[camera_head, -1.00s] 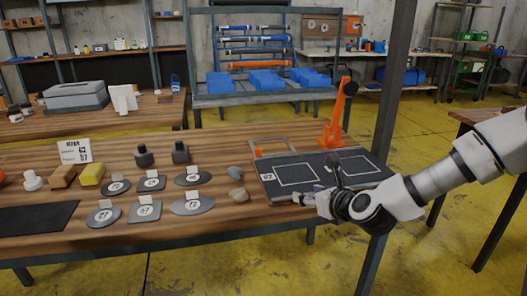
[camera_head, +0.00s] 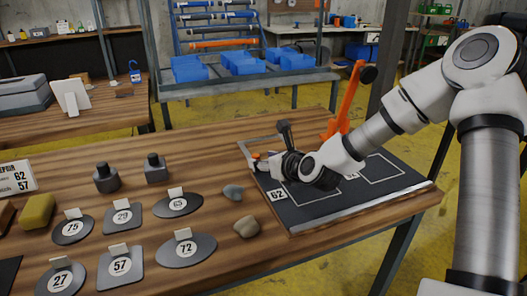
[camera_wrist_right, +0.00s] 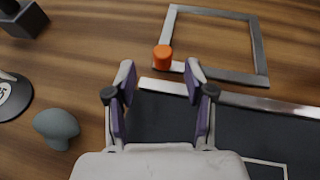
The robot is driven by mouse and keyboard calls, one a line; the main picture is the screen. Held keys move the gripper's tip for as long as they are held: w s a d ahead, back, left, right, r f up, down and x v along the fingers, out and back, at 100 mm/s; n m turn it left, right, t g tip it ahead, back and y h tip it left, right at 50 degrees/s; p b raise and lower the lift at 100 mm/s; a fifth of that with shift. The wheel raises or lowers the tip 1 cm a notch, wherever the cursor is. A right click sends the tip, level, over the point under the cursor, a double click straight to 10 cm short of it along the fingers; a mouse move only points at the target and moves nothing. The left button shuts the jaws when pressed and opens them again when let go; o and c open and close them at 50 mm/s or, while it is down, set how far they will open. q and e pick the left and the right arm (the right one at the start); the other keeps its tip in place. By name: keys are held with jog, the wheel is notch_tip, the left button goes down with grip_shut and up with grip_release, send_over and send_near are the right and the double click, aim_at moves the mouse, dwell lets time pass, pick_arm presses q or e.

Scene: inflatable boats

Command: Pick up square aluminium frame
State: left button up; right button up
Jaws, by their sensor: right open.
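The square aluminium frame (camera_head: 258,141) lies flat at the far left corner of the black board, partly hidden by my right arm in the head view. In the right wrist view the frame (camera_wrist_right: 262,48) shows almost whole, ahead of the fingers. A small orange piece (camera_wrist_right: 162,58) stands at its near left corner. My right gripper (camera_head: 262,163) is open and empty; its two purple-padded fingers (camera_wrist_right: 161,75) point at that corner, and I cannot tell the height gap. My left gripper is not in view.
The black board (camera_head: 310,210) has white outlines, a metal edge strip and a 62 label. An orange upright tool (camera_head: 348,100) stands behind it. Two grey stones (camera_head: 246,227) and several numbered patches (camera_head: 182,250) lie to the left.

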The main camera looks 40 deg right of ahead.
aim_at(258, 158)
jog(key=x, duration=0.3)
jog(key=shift+w+d+f, duration=0.2)
jog(key=shift+w+f, duration=0.1)
jog(key=shift+f, duration=0.05)
jog(key=shift+w+b, duration=0.3)
jog(key=shift+s, duration=0.1)
grip_shut()
jog(key=shift+r, duration=0.15)
